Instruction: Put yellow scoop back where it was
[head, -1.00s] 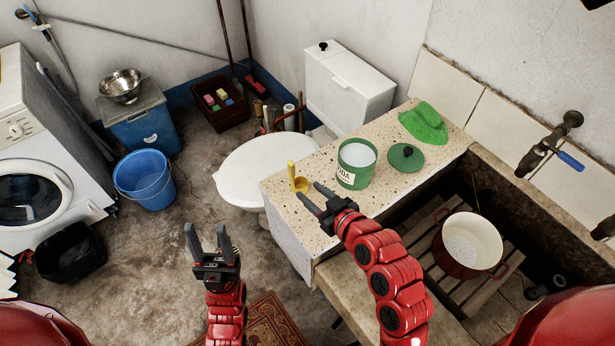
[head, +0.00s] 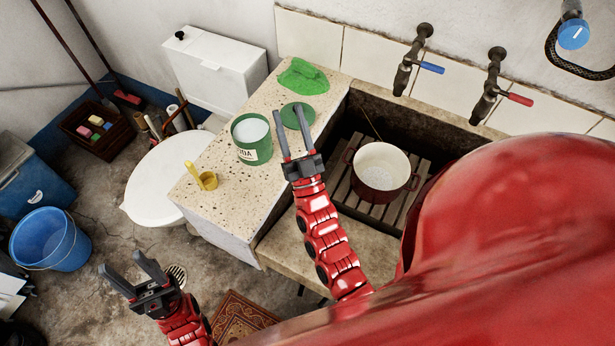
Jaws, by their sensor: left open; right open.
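The yellow scoop (head: 207,181) stands on the speckled stone counter (head: 222,203), near its left end, with its handle pointing up and to the left. The green soda tin (head: 252,146) is open beside it, with white powder inside. Its green lid (head: 297,115) lies on the counter to the right of the tin. My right gripper (head: 282,137) is open and empty, above the counter's front part, right of the tin and in front of the lid, partly covering it. My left gripper (head: 128,274) is open and empty over the floor, left of the counter.
A green cloth (head: 302,77) lies at the counter's back. The trough (head: 350,115) holds a slatted rack with a dark red pot (head: 382,168). Taps (head: 412,62) are on the wall above. A white toilet (head: 155,190) adjoins the counter. A blue bucket (head: 48,240) stands on the floor.

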